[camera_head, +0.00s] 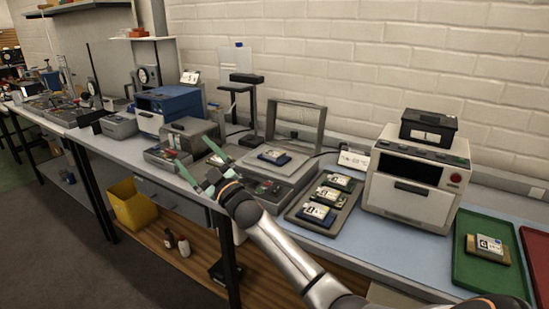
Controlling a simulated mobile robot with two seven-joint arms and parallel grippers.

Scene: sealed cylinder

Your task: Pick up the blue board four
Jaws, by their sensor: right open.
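Small boards with white labels are in view, but their numbers are too small to read, so I cannot tell which is board four. One blue-edged board (274,156) lies on the open grey fixture (255,187). Another blue-edged board (319,214) lies at the front of a dark tray (346,211), with two more boards behind it, a middle one (327,195) and a greenish one (339,182). My right gripper (200,161) is open and empty, with green fingers, left of the fixture and apart from the boards. My left gripper is not in view.
A white box machine (415,188) stands right of the dark tray. A green tray (477,274) with a tan block (487,249) and a red tray (537,262) lie at the far right. The fixture's raised frame (297,117) and a blue machine (168,107) stand behind.

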